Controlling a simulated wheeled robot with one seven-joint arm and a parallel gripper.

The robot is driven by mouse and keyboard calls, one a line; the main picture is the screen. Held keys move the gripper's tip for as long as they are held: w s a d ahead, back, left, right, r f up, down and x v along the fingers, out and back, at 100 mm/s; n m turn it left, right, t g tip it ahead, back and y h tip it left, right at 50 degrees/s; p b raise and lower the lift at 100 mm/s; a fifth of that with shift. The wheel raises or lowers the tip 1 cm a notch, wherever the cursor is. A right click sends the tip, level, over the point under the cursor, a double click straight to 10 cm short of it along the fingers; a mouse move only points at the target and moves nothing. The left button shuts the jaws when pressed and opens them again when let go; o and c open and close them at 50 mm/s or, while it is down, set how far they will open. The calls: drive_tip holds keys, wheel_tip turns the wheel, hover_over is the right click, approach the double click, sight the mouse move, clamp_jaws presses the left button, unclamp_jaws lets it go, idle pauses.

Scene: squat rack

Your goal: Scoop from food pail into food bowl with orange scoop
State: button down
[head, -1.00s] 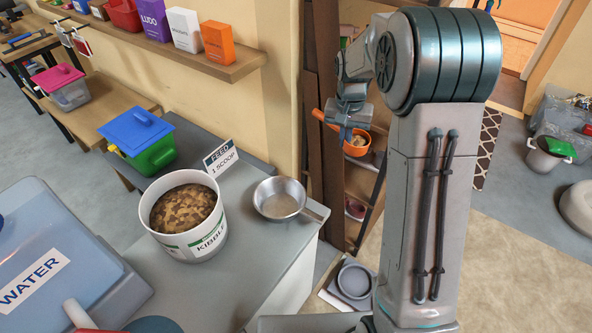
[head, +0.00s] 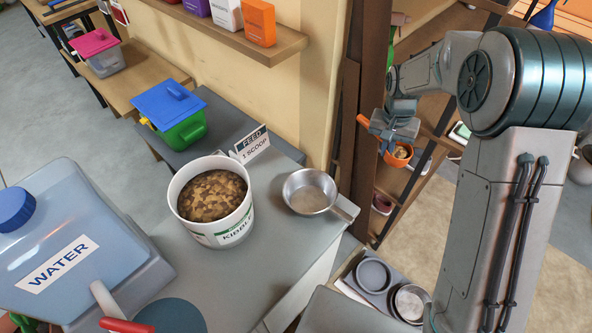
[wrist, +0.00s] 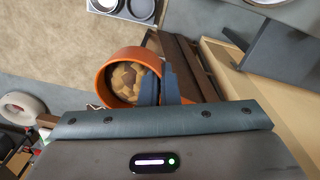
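The white food pail (head: 225,229), labelled KIBBLE, stands on the grey counter and is full of brown kibble. My gripper (head: 393,131) is right of the counter, in front of the wooden shelving, shut on the orange scoop (head: 397,158). The scoop's cup holds kibble in the head view and in the wrist view (wrist: 103,78). Its handle points up-left. Two round bowls sit on a tray low down at the counter's right: a grey one (head: 374,274) and a paler one (head: 410,302). Which is the food bowl, I cannot tell. The fingers partly hide the scoop.
A metal pan (head: 311,192) sits right of the pail, by the FEED 1 SCOOP sign (head: 250,144). A large WATER container (head: 75,245) fills the counter's left. Wooden shelving (head: 352,120) stands close to my gripper. Open floor lies right of the bowls.

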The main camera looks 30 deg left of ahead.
drive_tip(key=s+a+f+n, duration=0.1)
drive_tip(key=s+a+f, duration=0.1)
drive_tip(key=s+a, duration=0.3)
drive_tip(key=s+a+f+n+p, duration=0.1)
drive_tip(key=s+a, duration=0.3)
drive_tip(key=a, duration=0.5)
drive_tip(key=s+a+f+n, duration=0.3)
drive_tip(key=s+a, duration=0.2)
drive_tip(key=a, duration=0.3)
drive_tip(key=shift+s+f, duration=0.3)
drive_tip(key=shift+s, duration=0.05)
drive_tip(key=shift+d, duration=0.1)
drive_tip(key=shift+d+r+y+b, duration=0.15)
drive_tip(key=shift+r+y+b, duration=0.45)
drive_tip(key=shift+y+b, duration=0.55)
drive_tip(key=shift+y+b, duration=0.25)
drive_tip(key=shift+b, duration=0.3)
drive_tip(key=shift+d+r+y+b, duration=0.1)
drive_tip(key=shift+r+y+b, duration=0.05)
drive_tip(key=shift+y+b, duration=0.4)
